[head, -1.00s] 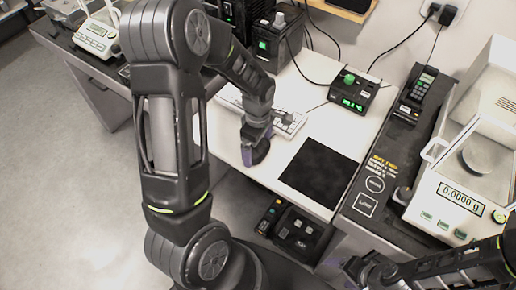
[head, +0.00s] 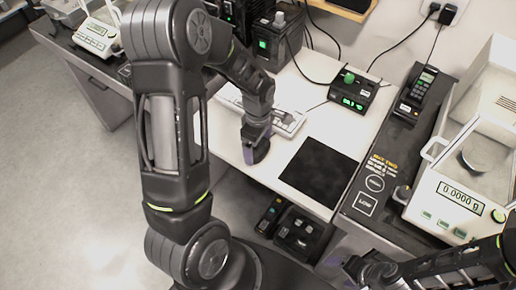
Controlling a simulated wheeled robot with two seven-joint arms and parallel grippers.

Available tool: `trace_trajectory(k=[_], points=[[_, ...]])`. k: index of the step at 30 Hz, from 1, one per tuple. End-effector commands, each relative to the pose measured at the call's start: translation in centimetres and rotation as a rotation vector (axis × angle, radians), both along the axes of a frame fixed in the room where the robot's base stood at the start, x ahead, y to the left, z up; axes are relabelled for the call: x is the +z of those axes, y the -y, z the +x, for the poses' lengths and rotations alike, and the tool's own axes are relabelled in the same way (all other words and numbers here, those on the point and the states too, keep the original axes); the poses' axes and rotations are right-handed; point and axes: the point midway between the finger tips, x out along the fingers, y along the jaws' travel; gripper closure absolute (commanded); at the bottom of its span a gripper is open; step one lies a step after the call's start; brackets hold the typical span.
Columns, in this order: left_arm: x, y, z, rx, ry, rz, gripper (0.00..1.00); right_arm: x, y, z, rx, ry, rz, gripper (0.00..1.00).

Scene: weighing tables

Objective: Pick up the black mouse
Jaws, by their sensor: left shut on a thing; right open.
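My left gripper (head: 255,150) reaches down at the left edge of the white desk, between the keyboard and the black mouse pad. Its purple fingers are shut on a small dark thing, the black mouse (head: 262,149), which is mostly hidden by the fingers. I cannot tell whether the mouse touches the desk. My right gripper (head: 368,272) is at the bottom right, open and empty, away from the mouse.
The black mouse pad (head: 319,172) lies bare on the white desk (head: 283,172). A keyboard (head: 286,122) lies behind the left gripper. A small device with a green display (head: 353,92) stands further back. A balance (head: 457,205) stands on the dark counter at right.

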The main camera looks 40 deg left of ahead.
Motion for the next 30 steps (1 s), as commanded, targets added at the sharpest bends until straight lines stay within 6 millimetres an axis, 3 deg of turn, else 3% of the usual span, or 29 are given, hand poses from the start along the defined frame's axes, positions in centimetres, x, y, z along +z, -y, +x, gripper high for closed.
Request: trace_trajectory(k=[9,19,23,30], points=[[0.0,0.0,0.0,0.0,0.0,0.0,0.55,0.0,0.0,0.0,0.0,0.0,0.0,0.27],[0.5,0.0,0.1,0.0,0.002,0.0,0.55,0.0,0.0,0.0,0.0,0.0,0.0,0.27],[2.0,0.0,0.1,0.001,0.005,0.0,0.55,-0.1,0.0,0.0,0.0,0.0,0.0,0.27],[6.6,0.0,0.2,-0.001,0.007,0.001,0.55,-0.4,0.0,0.0,0.0,0.0,0.0,0.27]])
